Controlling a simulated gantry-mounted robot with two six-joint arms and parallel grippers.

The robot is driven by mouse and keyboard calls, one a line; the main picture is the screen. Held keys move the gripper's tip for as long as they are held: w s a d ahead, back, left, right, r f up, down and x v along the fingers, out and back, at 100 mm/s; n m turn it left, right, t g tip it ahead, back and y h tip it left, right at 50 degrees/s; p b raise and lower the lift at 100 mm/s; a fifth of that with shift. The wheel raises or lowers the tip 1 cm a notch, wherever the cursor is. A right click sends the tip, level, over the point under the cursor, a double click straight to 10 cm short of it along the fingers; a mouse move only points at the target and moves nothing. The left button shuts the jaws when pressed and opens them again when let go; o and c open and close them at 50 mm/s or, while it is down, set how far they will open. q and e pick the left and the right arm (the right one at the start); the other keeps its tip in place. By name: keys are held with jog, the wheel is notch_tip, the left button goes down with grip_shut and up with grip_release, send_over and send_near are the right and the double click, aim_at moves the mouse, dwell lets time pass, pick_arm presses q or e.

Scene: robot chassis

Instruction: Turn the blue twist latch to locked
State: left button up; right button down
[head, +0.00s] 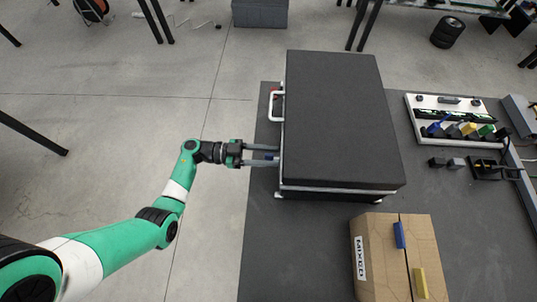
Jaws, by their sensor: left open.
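A large dark chassis (338,120) with a silver lower edge lies on the dark table. A small blue piece, which looks like the blue twist latch (271,156), shows at its left side, mostly hidden; I cannot tell its turn angle. My left gripper (276,154) reaches in from the left, its two fingers apart and pointing at the chassis side. The blue piece appears between the fingertips; I cannot tell whether they touch it. My right gripper is not in view.
A white handle (276,106) sticks out of the chassis side above my gripper. A cardboard box (372,262) with blue and yellow pieces stands at the front. A white board (455,103) with coloured parts lies at the right. The table's left strip is clear.

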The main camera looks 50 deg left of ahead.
pick_arm(q)
jog(key=shift+c, duration=0.2)
grip_shut()
